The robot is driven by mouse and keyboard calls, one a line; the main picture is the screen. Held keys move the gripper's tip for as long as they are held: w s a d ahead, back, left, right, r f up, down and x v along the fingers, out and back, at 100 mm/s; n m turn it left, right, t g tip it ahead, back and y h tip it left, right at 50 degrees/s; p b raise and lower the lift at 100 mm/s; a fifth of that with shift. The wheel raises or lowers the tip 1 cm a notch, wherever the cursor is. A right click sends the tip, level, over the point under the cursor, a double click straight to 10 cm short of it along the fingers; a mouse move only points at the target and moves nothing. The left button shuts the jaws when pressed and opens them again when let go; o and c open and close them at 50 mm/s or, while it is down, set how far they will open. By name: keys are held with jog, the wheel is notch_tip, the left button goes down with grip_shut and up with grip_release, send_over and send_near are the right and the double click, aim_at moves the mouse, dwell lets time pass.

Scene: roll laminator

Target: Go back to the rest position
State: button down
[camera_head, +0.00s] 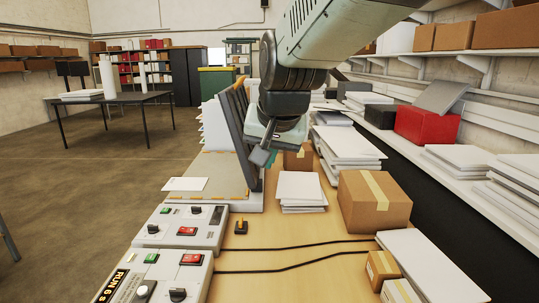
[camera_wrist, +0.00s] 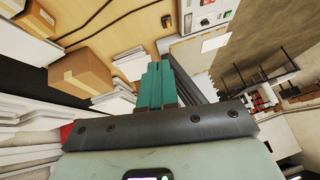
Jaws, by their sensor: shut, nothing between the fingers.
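My gripper (camera_head: 262,150) hangs above the far part of the wooden bench, beside the raised dark panel (camera_head: 238,128) of the laminator. In the wrist view its teal fingers (camera_wrist: 158,66) are together with nothing between them. The laminator's grey bed (camera_head: 217,172) lies left of the gripper, with a white sheet (camera_head: 186,184) at its left end. Two control boxes, one nearer (camera_head: 165,273) and one farther (camera_head: 182,226), stand at the front left, with red and green switches and black knobs.
A large cardboard box (camera_head: 374,203) and a paper stack (camera_head: 301,190) sit on the bench right of the laminator. Small boxes (camera_head: 382,266) lie nearer. Black cables (camera_head: 300,260) cross the bench. A shelf with a red box (camera_head: 428,126) runs along the right wall. Open floor (camera_head: 80,200) lies left.

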jog(key=s+d+f+h, duration=0.1)
jog(key=s+d, duration=0.4)
jog(key=s, duration=0.7)
jog(key=s+d+f+n+g+h, duration=0.1)
jog(key=s+d, duration=0.5)
jog(key=s, duration=0.5)
jog(key=shift+s+d+f, duration=0.15)
jog(key=shift+s+d, duration=0.15)
jog(key=shift+s, duration=0.05)
